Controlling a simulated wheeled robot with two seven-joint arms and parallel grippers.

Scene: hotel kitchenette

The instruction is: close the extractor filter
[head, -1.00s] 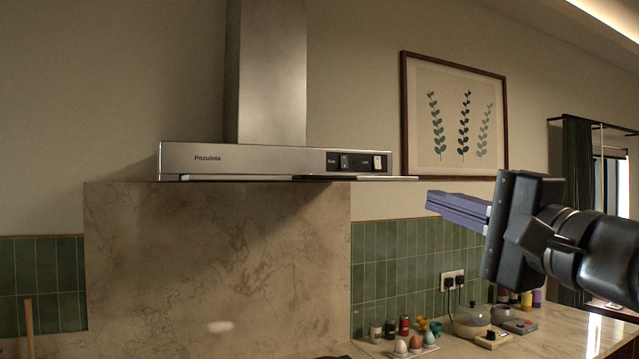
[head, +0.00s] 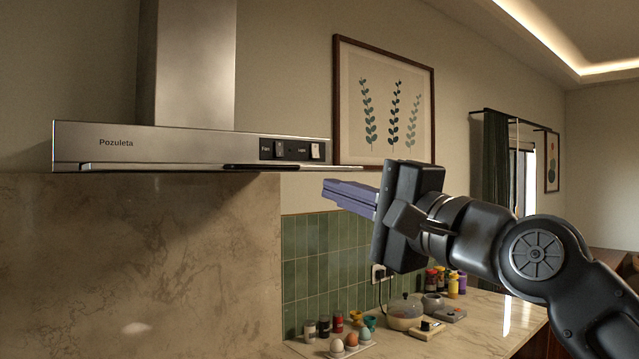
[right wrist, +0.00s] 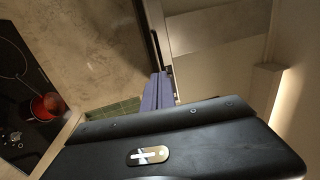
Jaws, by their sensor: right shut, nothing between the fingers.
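The extractor hood (head: 190,147) hangs on the wall at upper left in the head view, with a chimney above and two switches on its front. Its filter (head: 200,168) shows as a thin strip along the underside, with a dark bar (head: 265,167) near its right part and an end reaching past the hood's right side. My right gripper (head: 326,188) is shut and empty, just below and right of the hood's right end, apart from it in the picture. In the right wrist view the purple fingers (right wrist: 158,90) point toward the hood's dark edge (right wrist: 155,45). My left gripper is not in view.
Below, the marble counter (head: 480,325) holds egg cups (head: 350,345), spice jars, a glass-lidded pot (head: 404,313) and bottles. A framed plant picture (head: 385,105) hangs behind my right gripper. In the right wrist view a red pan (right wrist: 45,106) sits on the dark hob.

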